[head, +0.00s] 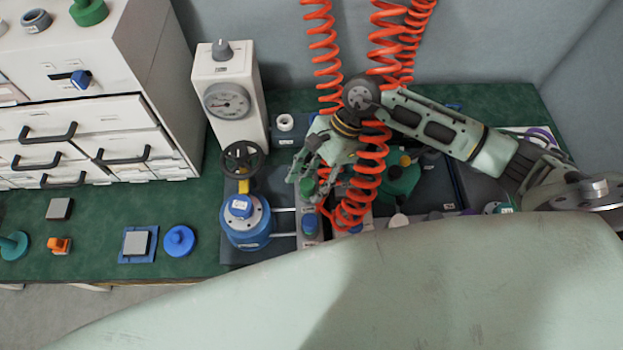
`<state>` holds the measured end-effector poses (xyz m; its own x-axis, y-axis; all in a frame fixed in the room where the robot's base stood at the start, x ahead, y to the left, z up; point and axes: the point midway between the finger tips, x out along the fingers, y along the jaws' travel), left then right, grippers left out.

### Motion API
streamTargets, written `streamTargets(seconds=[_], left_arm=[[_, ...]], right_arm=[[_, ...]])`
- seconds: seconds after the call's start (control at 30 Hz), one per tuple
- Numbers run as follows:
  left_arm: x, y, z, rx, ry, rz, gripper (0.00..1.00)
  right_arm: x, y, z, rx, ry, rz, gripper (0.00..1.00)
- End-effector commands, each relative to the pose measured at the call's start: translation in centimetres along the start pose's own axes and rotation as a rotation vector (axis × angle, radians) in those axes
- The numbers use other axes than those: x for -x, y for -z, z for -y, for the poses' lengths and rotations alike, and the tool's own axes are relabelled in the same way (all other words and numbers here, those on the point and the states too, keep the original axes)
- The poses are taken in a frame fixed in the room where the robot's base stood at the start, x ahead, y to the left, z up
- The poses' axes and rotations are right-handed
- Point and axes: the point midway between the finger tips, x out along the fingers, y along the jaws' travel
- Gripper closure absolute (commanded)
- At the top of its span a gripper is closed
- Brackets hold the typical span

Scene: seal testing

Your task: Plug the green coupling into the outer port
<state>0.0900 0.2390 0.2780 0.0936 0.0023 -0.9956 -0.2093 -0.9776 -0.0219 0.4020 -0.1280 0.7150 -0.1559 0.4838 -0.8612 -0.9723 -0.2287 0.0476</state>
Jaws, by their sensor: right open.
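My right gripper (310,184) is open, with its fingers pointing down over the dark test station. A small green part (307,189), possibly the green coupling, shows between or just under the fingers. I cannot tell whether they touch it. Orange coiled hoses (371,165) hang beside the gripper and partly hide what lies behind. A blue cylindrical fixture (246,228) with a black handwheel (242,158) stands left of the gripper. I cannot make out which port is the outer one. My left gripper is not in view.
A white gauge box (236,118) stands behind the handwheel. A white drawer cabinet (95,100) fills the back left. A blue knob (179,240), a grey block on a blue plate (138,243) and an orange part (58,245) lie on the green bench (105,215). A pale green surface covers the foreground.

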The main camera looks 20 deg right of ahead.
Motion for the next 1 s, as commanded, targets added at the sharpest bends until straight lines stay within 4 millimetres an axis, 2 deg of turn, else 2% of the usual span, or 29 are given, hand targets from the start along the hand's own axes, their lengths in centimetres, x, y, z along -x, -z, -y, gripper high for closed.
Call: streamTargets(seconds=[0.17, 0.4, 0.53, 0.7, 1.0], left_arm=[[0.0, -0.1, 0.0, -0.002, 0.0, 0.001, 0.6], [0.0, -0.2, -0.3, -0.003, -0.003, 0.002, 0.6], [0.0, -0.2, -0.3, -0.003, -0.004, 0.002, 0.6], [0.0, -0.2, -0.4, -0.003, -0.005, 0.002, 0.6], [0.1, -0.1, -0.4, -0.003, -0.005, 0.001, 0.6]], right_arm=[[1.8, 0.1, 0.1, 0.001, 0.003, -0.003, 0.55], [5.6, 0.1, 0.1, 0.001, 0.004, -0.003, 0.55], [7.0, 0.1, 0.1, 0.0, 0.002, -0.002, 0.55], [7.9, 0.0, 0.1, 0.001, 0.002, 0.001, 0.55], [8.0, 0.0, 0.0, 0.001, 0.002, 0.001, 0.55]])
